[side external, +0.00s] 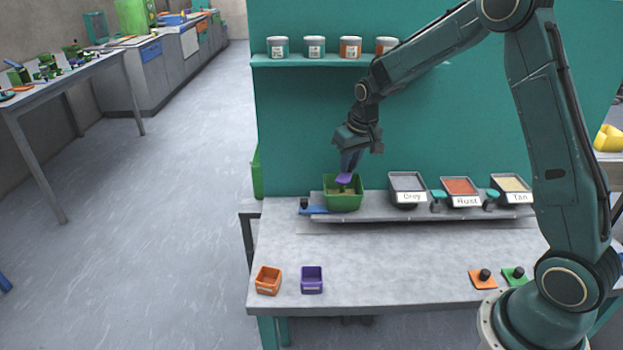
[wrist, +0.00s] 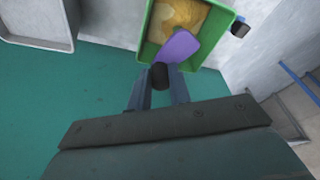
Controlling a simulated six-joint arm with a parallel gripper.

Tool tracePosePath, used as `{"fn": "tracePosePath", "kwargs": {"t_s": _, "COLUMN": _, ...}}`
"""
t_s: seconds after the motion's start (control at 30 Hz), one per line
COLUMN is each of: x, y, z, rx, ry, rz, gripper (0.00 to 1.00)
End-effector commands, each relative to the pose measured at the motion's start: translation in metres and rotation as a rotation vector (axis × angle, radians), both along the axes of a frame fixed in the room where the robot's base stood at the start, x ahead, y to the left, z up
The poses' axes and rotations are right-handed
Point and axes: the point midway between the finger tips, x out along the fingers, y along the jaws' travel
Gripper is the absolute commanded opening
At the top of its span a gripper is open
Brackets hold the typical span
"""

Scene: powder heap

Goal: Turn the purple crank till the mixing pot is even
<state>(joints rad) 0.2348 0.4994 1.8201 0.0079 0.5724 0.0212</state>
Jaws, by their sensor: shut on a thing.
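The mixing pot (side external: 342,203) is a green square tub at the left end of the raised shelf on the table. In the wrist view the green pot (wrist: 146,40) holds tan powder with uneven lighter and darker patches. The purple crank (side external: 344,179) sits over the pot; in the wrist view its flat purple arm (wrist: 180,47) reaches over the powder and ends in a dark knob (wrist: 159,76). My gripper (side external: 350,166) points down above the pot and is shut on the crank's knob, with one finger on each side in the wrist view (wrist: 159,90).
Grey (side external: 408,184), rust (side external: 460,187) and tan (side external: 511,184) trays stand right of the pot. A blue lever (side external: 314,210) is at its left. Orange (side external: 268,281) and purple (side external: 312,280) bins sit at front left. A teal panel (side external: 300,130) rises behind. The table middle is clear.

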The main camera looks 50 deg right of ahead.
Motion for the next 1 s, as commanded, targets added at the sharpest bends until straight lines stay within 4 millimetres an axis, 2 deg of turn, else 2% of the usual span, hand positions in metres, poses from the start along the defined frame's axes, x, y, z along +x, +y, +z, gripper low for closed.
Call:
{"fn": "tracePosePath", "kwargs": {"t_s": 0.3, "x": 0.0, "y": 0.0, "z": 0.001, "rx": 0.0, "ry": -0.003, "rz": 0.0, "gripper": 0.0}}
{"fn": "tracePosePath", "kwargs": {"t_s": 0.63, "x": -0.014, "y": -0.002, "z": 0.001, "rx": 0.001, "ry": -0.002, "rz": 0.0, "gripper": 0.0}}
{"fn": "tracePosePath", "kwargs": {"t_s": 1.0, "x": -0.02, "y": -0.001, "z": 0.001, "rx": 0.001, "ry": -0.003, "rz": 0.0, "gripper": 0.0}}
